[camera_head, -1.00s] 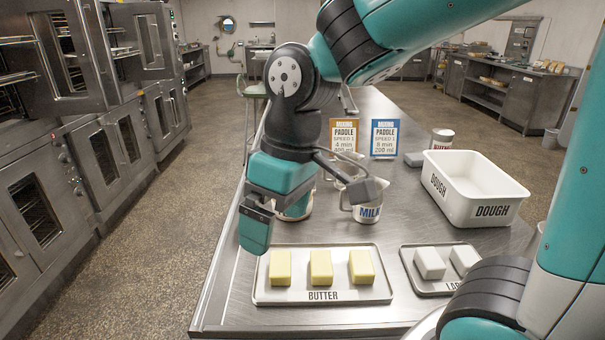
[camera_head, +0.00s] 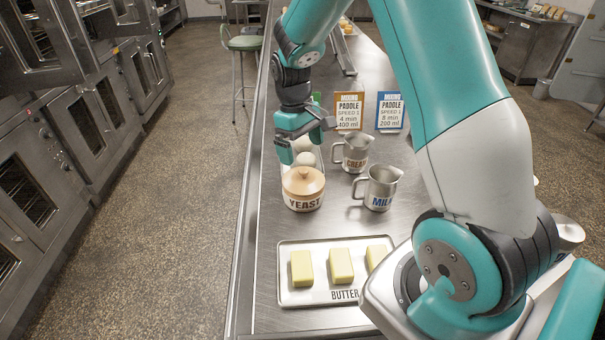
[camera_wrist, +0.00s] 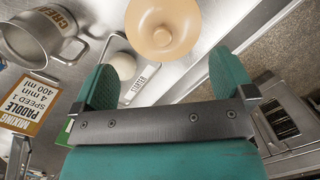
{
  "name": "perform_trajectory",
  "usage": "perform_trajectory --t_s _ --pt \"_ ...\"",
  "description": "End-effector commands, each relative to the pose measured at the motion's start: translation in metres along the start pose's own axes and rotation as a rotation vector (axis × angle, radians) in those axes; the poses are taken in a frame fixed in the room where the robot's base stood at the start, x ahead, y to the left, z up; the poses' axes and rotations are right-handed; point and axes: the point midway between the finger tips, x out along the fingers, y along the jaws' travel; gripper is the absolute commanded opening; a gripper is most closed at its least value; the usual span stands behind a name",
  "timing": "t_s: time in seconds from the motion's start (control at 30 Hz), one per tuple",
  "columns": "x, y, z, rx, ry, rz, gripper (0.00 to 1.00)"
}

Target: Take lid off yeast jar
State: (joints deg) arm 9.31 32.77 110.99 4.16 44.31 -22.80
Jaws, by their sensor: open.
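The yeast jar (camera_head: 303,201) stands upright near the left edge of the steel counter, with its tan lid (camera_head: 303,180) on top. My gripper (camera_head: 303,156) is above and a little behind the jar in the head view, apart from the lid. In the wrist view the round lid (camera_wrist: 162,25) with its knob lies beyond the space between the fingertips of my open, empty gripper (camera_wrist: 163,78). The lid hides most of the jar body there.
The butter tray (camera_head: 335,296) is in front. Mixing cards (camera_head: 349,111) stand behind. The counter's left edge is close.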

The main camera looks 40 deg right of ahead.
Motion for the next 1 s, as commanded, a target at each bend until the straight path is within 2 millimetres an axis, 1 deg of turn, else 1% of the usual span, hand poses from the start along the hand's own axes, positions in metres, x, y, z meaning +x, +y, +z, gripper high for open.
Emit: perform_trajectory --t_s 0.1,0.33,0.6,0.7,0.87,0.9,0.97,1.0 --pt "0.014 -0.001 0.0 -0.001 -0.002 -0.001 1.0" --pt "0.03 -0.003 -0.001 -0.004 -0.004 -0.002 1.0" --pt "0.067 -0.004 -0.004 -0.003 -0.002 -0.001 1.0" --pt "0.072 -0.004 -0.004 -0.003 0.001 0.0 1.0" --pt "0.073 -0.004 -0.004 -0.003 0.002 0.0 1.0" --pt "0.073 -0.004 -0.004 -0.003 0.002 0.0 0.98" --pt "0.073 -0.004 -0.004 -0.003 0.002 0.0 0.84" --pt "0.073 -0.004 -0.004 -0.003 0.002 0.0 0.75"
